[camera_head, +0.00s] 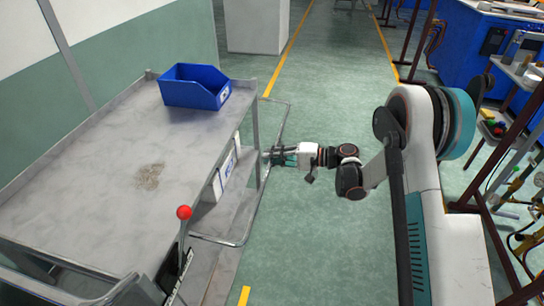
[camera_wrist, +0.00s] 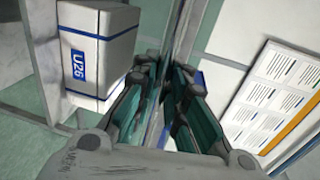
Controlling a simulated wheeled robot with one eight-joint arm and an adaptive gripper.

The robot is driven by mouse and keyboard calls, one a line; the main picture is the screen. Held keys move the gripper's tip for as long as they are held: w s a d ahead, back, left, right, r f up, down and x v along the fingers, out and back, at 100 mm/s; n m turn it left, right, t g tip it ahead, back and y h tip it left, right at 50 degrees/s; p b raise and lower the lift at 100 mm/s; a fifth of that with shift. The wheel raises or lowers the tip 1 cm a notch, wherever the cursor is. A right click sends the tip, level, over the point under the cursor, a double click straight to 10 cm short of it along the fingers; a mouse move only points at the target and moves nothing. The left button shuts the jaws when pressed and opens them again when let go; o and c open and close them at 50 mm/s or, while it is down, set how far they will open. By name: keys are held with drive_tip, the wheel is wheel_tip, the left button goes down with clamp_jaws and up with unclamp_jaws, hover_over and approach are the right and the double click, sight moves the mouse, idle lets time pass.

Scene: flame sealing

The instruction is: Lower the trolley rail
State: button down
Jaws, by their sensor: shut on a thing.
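The metal trolley (camera_head: 90,180) stands at the left, with a grey flat top. Its rail (camera_head: 242,240) is a thin bent metal tube along the trolley's right side, standing out from it over the aisle. My gripper (camera_head: 270,156) reaches in from the right at about the middle of the rail. In the wrist view my gripper (camera_wrist: 162,85) has its teal-padded fingers shut on the rail (camera_wrist: 182,35), which runs up between them. The exact contact is partly hidden by the fingers.
A blue bin (camera_head: 193,88) sits on the trolley's far end. A red-knobbed lever (camera_head: 184,213) rises at its near right corner. White boxes (camera_head: 224,172) stand on the lower shelf; one box (camera_wrist: 97,45) shows beside my fingers. Green aisle floor (camera_head: 300,225) is clear.

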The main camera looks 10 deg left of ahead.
drive_tip(key=shift+a+r+h+p, duration=0.1)
drive_tip(key=shift+r+h+p, duration=1.2)
drive_tip(key=shift+r, duration=0.35)
drive_tip(key=shift+f, duration=0.1)
drive_tip(key=c, duration=1.6)
unclamp_jaws()
drive_tip(key=w+v, duration=0.1)
drive_tip(key=v, duration=1.1)
drive_tip(key=shift+s, duration=0.45)
